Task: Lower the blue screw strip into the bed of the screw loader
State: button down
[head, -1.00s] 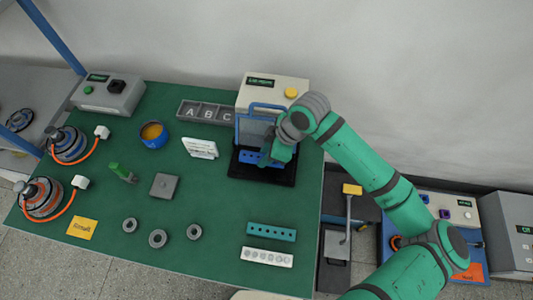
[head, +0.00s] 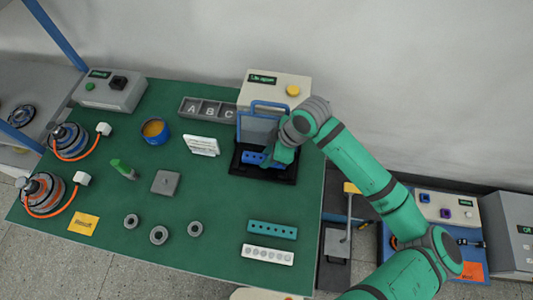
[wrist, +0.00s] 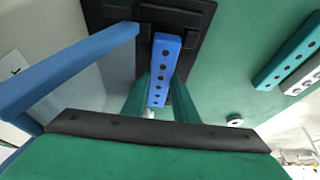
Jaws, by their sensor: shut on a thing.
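The blue screw strip (wrist: 164,68) has a row of dark holes and is between the green fingers of my gripper (wrist: 160,100) in the wrist view. In the head view the strip (head: 252,157) shows over the black base of the screw loader (head: 264,172). My gripper (head: 280,155) is shut on the strip. The loader has a blue frame and a clear guard, with a cream control box behind it. The wrist view shows the black bed (wrist: 178,18) under the strip's far end. I cannot tell whether the strip touches the bed.
The blue guard frame (wrist: 70,70) stands close on the left of my gripper in the wrist view. A teal strip (head: 272,230) and a white strip (head: 267,255) lie at the table's front right. A grey A-B-C tray (head: 207,109) is left of the loader.

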jog(key=shift+d+f, duration=0.15)
jog(key=shift+f, duration=0.25)
jog(key=shift+s+f, duration=0.1)
jog(key=shift+f, duration=0.05)
jog(key=c, duration=1.3)
grip_release()
jog(key=shift+c, duration=0.2)
jog(key=shift+w, duration=0.25)
